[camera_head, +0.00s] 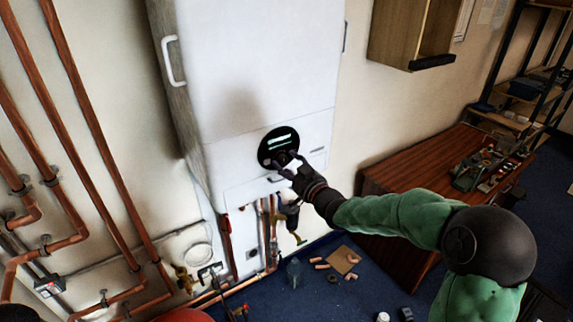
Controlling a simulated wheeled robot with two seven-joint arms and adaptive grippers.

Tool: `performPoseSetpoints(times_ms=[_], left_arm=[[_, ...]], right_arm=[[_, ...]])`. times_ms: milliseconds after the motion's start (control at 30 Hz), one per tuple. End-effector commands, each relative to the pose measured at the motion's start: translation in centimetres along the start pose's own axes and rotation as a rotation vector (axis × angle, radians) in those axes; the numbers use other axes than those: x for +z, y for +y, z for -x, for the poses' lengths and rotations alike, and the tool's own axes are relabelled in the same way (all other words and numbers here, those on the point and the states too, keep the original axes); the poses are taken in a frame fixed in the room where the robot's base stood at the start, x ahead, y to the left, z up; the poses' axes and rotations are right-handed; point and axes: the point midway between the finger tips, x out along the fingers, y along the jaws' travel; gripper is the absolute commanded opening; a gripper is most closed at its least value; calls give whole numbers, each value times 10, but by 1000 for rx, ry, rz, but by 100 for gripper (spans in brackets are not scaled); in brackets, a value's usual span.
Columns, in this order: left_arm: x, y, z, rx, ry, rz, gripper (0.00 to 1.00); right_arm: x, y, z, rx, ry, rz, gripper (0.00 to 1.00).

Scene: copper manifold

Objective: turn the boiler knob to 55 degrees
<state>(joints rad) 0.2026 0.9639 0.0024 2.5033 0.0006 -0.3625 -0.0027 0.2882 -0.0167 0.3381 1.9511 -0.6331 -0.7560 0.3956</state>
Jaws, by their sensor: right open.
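The boiler (262,60) is a tall white cabinet on the wall. Its round black dial panel (267,148), with a small lit display (279,141), is on the lower front. My right gripper (287,163) is open at the lower right part of this panel. Its fingers cover the area where a knob would be, so the knob and its angle are hidden. I cannot tell whether the fingers touch the knob. My left gripper is not in view.
Copper pipes (95,135) run along the wall at left. More pipes and valves hang under the boiler. A wooden bench (405,172) with tools stands at right, below an open wall cabinet (398,30). Loose fittings lie on the blue floor.

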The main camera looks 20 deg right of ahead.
Motion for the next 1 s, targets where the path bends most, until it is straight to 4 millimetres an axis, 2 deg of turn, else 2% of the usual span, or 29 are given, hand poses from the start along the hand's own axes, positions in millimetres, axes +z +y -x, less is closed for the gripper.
performPoseSetpoints(times_ms=[133, 400, 600, 833, 1000], left_arm=[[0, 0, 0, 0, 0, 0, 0], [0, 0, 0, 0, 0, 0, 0], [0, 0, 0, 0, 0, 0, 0], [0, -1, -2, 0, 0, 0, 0], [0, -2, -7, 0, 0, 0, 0]], right_arm=[[0, 0, -7, 0, -1, 0, 55], [0, 0, -7, 0, 0, 0, 55], [0, 0, -7, 0, 0, -1, 0], [2, 0, -7, 0, -2, -27, 0], [2, 0, -7, -1, -2, -151, 0]])
